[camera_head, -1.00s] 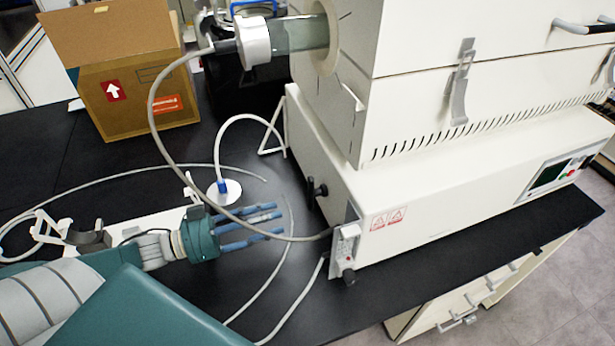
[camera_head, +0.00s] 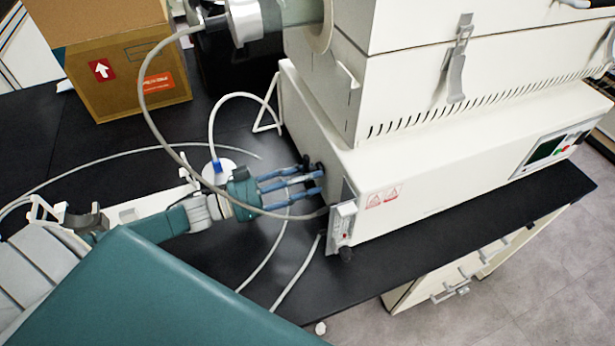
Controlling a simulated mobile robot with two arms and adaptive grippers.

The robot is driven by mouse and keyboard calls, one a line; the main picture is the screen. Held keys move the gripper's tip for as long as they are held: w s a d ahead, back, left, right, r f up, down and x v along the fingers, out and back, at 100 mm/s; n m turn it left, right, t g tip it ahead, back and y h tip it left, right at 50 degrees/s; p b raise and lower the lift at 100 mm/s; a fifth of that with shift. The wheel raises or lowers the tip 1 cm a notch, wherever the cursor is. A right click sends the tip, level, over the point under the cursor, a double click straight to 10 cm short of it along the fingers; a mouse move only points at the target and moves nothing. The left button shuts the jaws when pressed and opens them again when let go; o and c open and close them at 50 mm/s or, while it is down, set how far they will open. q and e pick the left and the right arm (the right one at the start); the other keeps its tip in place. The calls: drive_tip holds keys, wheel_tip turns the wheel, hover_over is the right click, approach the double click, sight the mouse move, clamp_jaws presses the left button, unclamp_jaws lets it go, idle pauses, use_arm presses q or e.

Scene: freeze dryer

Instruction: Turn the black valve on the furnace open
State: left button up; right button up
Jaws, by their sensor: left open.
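The black valve (camera_head: 319,167) is on the left side wall of the white furnace (camera_head: 420,185), low and near its front corner. It is small and dark, and my fingers partly hide it. My left gripper (camera_head: 312,180) reaches in from the left with its blue fingers pointing at that wall. The fingers are open and spread, with their tips at or very close to the valve. I cannot tell whether they touch it. My right gripper does not show.
A grey hose (camera_head: 147,95) arcs from the tube's end fitting down past my left gripper to the furnace's front corner. A white stand (camera_head: 222,170) is just behind the gripper. A cardboard box (camera_head: 125,75) is at the back left. The black bench (camera_head: 345,290) is clear in front.

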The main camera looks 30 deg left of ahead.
use_arm(q)
drive_tip(key=shift+c, duration=0.3)
clamp_jaws()
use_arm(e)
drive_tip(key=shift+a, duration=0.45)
